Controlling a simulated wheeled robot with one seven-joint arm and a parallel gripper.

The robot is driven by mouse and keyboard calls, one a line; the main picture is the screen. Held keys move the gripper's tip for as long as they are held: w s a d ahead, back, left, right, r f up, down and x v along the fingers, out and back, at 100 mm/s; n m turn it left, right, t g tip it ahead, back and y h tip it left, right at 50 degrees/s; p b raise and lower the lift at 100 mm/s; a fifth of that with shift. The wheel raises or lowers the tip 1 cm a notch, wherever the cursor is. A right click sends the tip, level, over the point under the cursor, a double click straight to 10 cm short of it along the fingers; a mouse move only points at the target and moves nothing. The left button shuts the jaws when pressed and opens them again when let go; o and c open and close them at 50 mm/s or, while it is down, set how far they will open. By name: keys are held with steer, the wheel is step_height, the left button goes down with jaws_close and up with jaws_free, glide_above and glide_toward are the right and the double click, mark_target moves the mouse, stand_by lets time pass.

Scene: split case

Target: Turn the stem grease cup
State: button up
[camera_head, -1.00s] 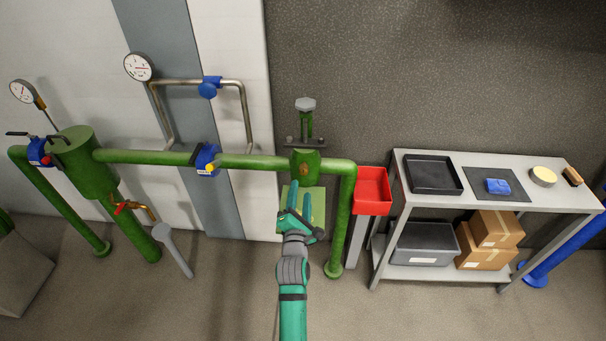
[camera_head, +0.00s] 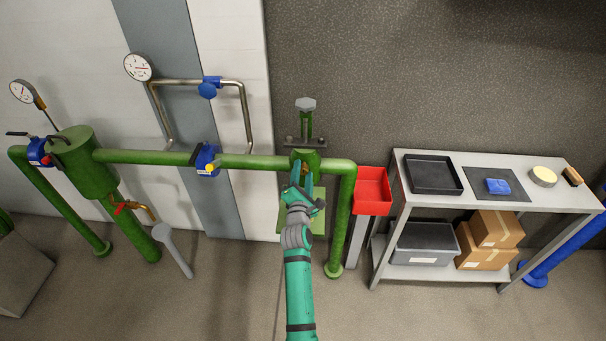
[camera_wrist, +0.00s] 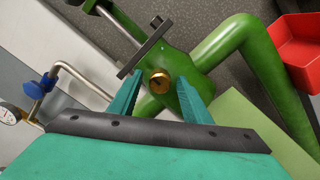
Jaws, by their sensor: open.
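The stem grease cup (camera_wrist: 159,82) is a small round brass fitting on the front of the green valve body (camera_wrist: 176,62). In the wrist view it lies between and just beyond the tips of my gripper (camera_wrist: 160,88), whose two green fingers are apart. I cannot tell whether either finger touches the cup. In the head view my gripper (camera_head: 303,170) is in front of the green valve (camera_head: 306,153) and hides most of the cup. The valve's upright stem with a grey hexagonal top (camera_head: 306,104) rises above it.
A red bin (camera_head: 373,190) stands just right of the green pipe (camera_head: 342,215). A grey workbench (camera_head: 385,225) with trays and boxes is further right. A blue valve (camera_head: 207,160) sits on the pipe to the left. Open floor lies in front.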

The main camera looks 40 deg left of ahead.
steer(key=c, duration=1)
steer(key=shift+c, duration=0.2)
steer(key=shift+m, duration=0.3)
